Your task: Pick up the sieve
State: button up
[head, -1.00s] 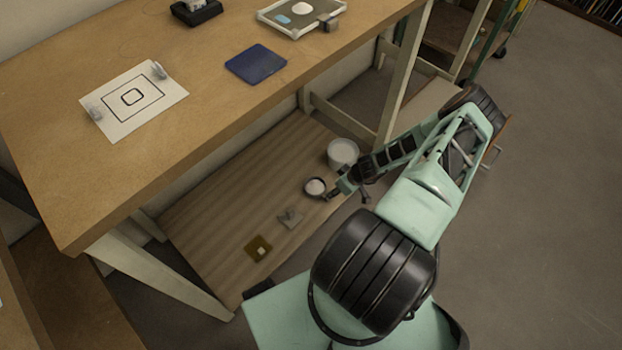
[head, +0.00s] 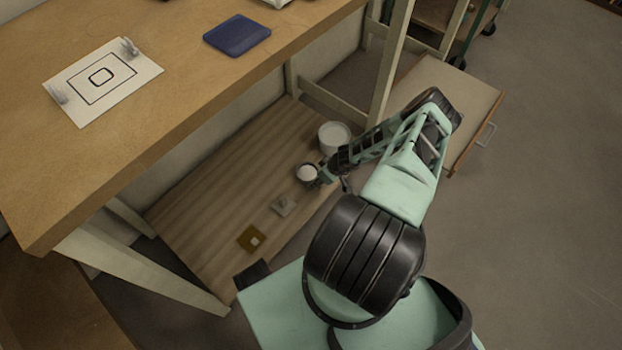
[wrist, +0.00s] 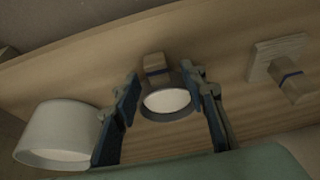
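A small round dark-rimmed thing with a white inside, which I take for the sieve (head: 307,172), sits on the low wooden shelf (head: 215,190) under the table. In the wrist view the sieve (wrist: 166,101) lies between the two fingers of my gripper (wrist: 168,108). A wooden block-like part, perhaps its handle, shows at its far side. My gripper (head: 321,178) is open, one finger to each side of the sieve, with narrow gaps showing. Whether a fingertip touches it is hard to tell.
A larger pale pot (head: 334,139) stands close beside the sieve, and near the left finger in the wrist view (wrist: 55,132). A small pale plate with a knob (head: 284,205) and a brown square (head: 251,239) lie on the shelf. The tabletop (head: 170,110) overhangs behind; a table leg (head: 391,65) stands beyond.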

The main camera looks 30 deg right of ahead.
jog(key=shift+w+f, duration=0.1)
jog(key=shift+f, duration=0.2)
jog(key=shift+c, duration=0.6)
grip_shut()
jog(key=shift+r, duration=0.2)
